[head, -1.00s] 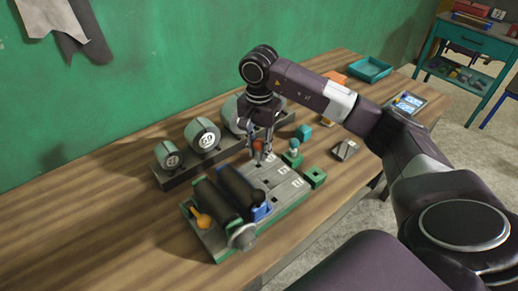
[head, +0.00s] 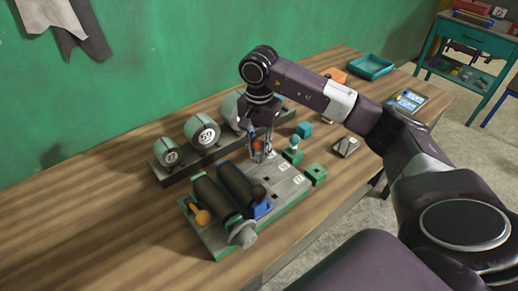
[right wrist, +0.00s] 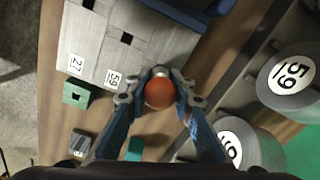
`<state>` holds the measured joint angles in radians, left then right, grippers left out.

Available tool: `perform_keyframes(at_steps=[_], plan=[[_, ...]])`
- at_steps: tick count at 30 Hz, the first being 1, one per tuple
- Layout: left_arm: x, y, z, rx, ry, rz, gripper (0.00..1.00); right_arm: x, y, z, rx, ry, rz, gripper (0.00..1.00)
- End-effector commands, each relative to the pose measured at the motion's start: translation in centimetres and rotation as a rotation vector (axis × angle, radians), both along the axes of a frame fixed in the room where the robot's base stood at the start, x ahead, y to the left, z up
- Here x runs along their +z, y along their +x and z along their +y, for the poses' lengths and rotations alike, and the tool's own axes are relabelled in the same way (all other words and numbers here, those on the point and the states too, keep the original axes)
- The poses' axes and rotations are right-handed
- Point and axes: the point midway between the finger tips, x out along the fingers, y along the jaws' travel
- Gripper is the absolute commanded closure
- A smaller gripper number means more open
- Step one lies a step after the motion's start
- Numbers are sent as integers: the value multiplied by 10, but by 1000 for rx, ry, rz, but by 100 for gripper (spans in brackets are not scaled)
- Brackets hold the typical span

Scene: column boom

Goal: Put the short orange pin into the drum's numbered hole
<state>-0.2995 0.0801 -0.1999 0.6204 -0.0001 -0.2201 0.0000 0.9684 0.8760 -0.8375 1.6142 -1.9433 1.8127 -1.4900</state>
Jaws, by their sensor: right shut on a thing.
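My right gripper (head: 263,152) is shut on the short orange pin (head: 258,145), just above the far end of the grey numbered plate (head: 292,188). In the right wrist view the pin's round orange head (right wrist: 158,93) sits between the fingertips, and a pale end shows beyond it beside the plate (right wrist: 92,48). I cannot tell whether the pin touches the plate or is in a hole. Two dark square holes show there, with labels 27 and 59 nearby. Drums, one marked 59 (head: 207,136), stand in a rack behind. My left gripper is not in view.
Two dark rollers (head: 238,186) and a yellow-orange knob (head: 203,217) sit left of the plate. A teal tray (head: 370,67) is at the back. The table's left side is clear.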

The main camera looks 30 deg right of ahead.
Motion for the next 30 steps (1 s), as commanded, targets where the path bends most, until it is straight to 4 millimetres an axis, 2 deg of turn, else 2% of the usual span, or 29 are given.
perform_keyframes(at_steps=[15,26,27,30], plan=[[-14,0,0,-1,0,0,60,-15,0,0,-1,0,0,100],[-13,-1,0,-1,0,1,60,-15,0,0,0,0,0,100],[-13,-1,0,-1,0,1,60,-15,0,0,0,0,0,77],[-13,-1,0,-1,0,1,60,-15,0,0,0,0,0,66]])
